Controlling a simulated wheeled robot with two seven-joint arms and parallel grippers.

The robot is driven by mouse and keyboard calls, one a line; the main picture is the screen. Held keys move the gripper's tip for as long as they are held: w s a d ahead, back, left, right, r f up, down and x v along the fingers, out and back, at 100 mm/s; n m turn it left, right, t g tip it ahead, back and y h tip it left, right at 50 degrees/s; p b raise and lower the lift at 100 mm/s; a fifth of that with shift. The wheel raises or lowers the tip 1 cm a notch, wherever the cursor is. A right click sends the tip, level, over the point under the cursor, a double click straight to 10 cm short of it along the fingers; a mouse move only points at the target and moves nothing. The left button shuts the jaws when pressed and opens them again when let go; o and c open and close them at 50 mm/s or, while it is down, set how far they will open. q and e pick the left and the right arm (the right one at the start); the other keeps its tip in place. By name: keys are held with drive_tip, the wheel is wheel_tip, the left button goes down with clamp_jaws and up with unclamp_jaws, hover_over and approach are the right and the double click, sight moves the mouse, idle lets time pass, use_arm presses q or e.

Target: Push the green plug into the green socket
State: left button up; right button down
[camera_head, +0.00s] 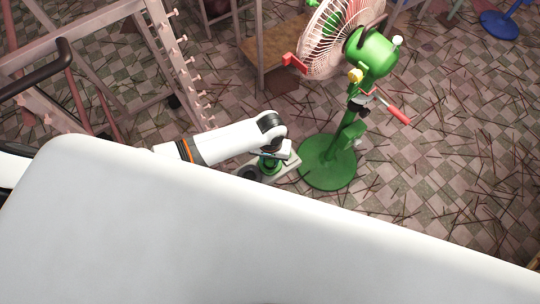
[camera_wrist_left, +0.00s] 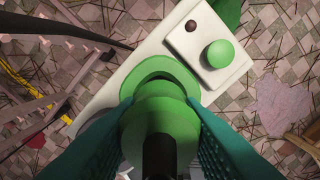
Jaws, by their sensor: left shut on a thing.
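The green plug (camera_wrist_left: 160,125) is round with a black cable end, and it sits between the two teal fingers of my left gripper (camera_wrist_left: 162,108). The left gripper is shut on it, and the arm also shows in the head view (camera_head: 280,150). The green socket (camera_wrist_left: 165,66) is a round green part on a white power strip (camera_wrist_left: 112,85), straight beyond the plug. The plug covers most of the socket's opening. I cannot tell whether the plug touches or enters it. In the head view the strip (camera_head: 290,167) lies on the floor, partly under my gripper.
A green button (camera_wrist_left: 218,53) and a small dark red light (camera_wrist_left: 191,26) are on the strip's raised end. A green fan stand (camera_head: 328,162) with a pinkish fan (camera_head: 325,40) stands right of the strip. A metal rack (camera_head: 180,60) stands at the left. Thin sticks litter the tiled floor.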

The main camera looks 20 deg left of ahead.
use_arm(q)
drive_tip(key=shift+f, duration=0.7)
drive_tip(key=o, duration=1.1)
drive_tip(key=shift+c, duration=0.2)
drive_tip(key=shift+r, duration=0.1)
wheel_tip(320, 180, up, 12)
drive_tip(key=shift+f+p, duration=0.1)
drive_tip(key=shift+p, duration=0.7)
